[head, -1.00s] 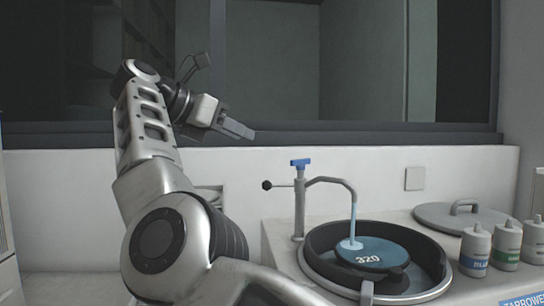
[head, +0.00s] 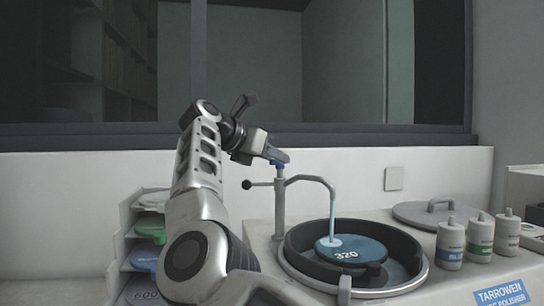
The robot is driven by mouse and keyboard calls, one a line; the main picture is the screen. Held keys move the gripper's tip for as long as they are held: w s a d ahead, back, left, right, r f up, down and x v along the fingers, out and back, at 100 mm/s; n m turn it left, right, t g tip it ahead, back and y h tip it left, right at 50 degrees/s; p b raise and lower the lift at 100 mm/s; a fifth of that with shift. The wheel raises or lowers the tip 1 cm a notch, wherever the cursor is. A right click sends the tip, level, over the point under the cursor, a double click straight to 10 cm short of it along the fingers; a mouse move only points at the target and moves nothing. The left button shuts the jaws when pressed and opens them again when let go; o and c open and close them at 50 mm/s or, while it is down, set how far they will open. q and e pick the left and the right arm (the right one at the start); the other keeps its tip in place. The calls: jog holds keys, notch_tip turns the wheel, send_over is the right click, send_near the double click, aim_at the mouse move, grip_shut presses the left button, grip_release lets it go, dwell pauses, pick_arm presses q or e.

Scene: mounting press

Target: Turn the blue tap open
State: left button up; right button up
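The basin (head: 424,271) holds the disc (head: 368,246). A round lid (head: 404,215) and several bottles (head: 451,243) stand to the right. A black-knobbed side lever (head: 247,184) sticks out left of the post. A rack of discs (head: 130,236) stands at left, and the wall is close behind.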

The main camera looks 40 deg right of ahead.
grip_shut()
jog(key=shift+f, duration=0.1)
